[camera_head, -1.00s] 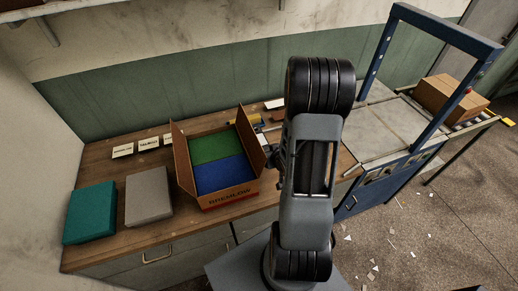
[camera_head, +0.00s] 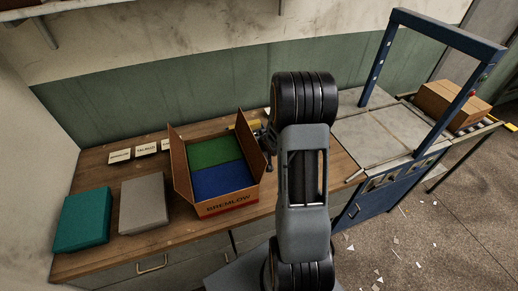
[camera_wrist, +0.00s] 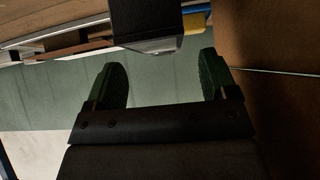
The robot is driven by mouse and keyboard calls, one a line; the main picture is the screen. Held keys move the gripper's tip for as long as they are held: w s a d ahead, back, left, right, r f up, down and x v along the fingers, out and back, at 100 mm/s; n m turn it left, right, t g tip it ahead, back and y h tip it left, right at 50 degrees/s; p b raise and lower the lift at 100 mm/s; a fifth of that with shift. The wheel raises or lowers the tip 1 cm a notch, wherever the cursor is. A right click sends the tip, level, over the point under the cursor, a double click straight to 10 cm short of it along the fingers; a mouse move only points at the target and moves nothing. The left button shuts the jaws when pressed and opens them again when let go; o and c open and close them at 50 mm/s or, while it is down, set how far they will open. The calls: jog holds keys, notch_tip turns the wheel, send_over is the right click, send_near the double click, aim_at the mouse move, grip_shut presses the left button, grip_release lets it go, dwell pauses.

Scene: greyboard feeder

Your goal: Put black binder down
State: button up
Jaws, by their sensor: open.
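I cannot pick out a black binder in the head view. In the wrist view a dark block (camera_wrist: 150,28) is at the top, beyond the fingertips; I cannot tell whether it is the binder. My gripper (camera_wrist: 161,60) is open, its two green-padded fingers apart with nothing between them. In the head view it is mostly hidden behind my arm, near the right side of the open cardboard box (camera_head: 226,205). The box holds a green item (camera_head: 213,151) and a blue item (camera_head: 222,180), lying flat side by side.
A teal binder-like block (camera_head: 83,220) and a grey one (camera_head: 145,203) lie left of the box on the wooden counter (camera_head: 175,237). Small label cards (camera_head: 145,149) stand behind. A yellow item is by the box. A blue-framed machine (camera_head: 445,33) with a carton (camera_head: 450,104) stands right.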

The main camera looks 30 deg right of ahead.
jog(key=shift+b+x, duration=0.95)
jog(key=shift+x, duration=1.45)
jog(key=shift+c, duration=0.2)
jog(key=c, duration=1.2)
